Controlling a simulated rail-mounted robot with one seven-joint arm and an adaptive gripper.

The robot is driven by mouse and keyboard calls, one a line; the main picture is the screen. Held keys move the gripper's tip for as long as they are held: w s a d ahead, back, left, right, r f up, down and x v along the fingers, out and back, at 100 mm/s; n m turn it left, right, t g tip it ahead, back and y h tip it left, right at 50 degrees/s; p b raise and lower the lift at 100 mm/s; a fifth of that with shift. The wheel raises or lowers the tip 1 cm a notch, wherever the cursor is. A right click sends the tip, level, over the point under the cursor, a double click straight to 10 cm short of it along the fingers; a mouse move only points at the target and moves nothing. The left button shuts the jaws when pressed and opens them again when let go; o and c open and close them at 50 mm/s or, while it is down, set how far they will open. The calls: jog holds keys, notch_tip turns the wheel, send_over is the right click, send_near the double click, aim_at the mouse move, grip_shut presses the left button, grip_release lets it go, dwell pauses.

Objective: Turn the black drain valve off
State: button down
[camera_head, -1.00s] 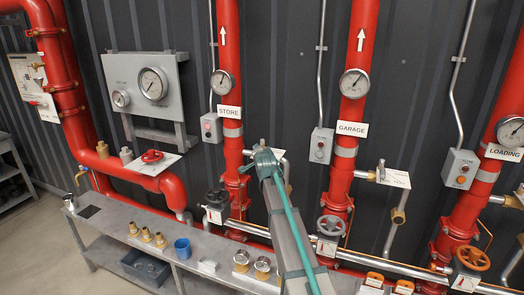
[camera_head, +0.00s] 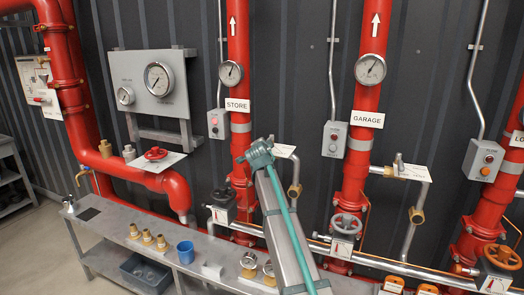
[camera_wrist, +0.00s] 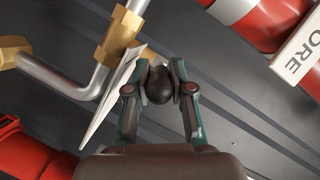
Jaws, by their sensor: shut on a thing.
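In the wrist view, a rounded black knob (camera_wrist: 159,84) sits between the fingertips of my gripper (camera_wrist: 160,88), which is shut on it. It appears to be the handle of the black drain valve. A pale plate (camera_wrist: 122,92) stands edge-on just left of my left finger, close to it. A brass fitting (camera_wrist: 118,38) on a bent silver pipe (camera_wrist: 66,78) lies beyond the plate. In the head view, the end of my arm is in front of the drain pipe (camera_head: 296,172) right of the STORE pipe (camera_head: 239,135). It hides the knob and my fingertips there.
The STORE pipe has a black handwheel (camera_head: 222,198) below left of my arm. The GARAGE pipe (camera_head: 358,165) has a grey handwheel (camera_head: 347,224). A bench (camera_head: 105,222) below carries brass fittings and a blue cup (camera_head: 185,251). A ribbed dark wall stands behind.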

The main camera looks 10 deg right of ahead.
dwell(0.4)
jog(key=c, duration=1)
grip_release()
jog(key=shift+a, duration=0.1)
jog(key=v, duration=1.2)
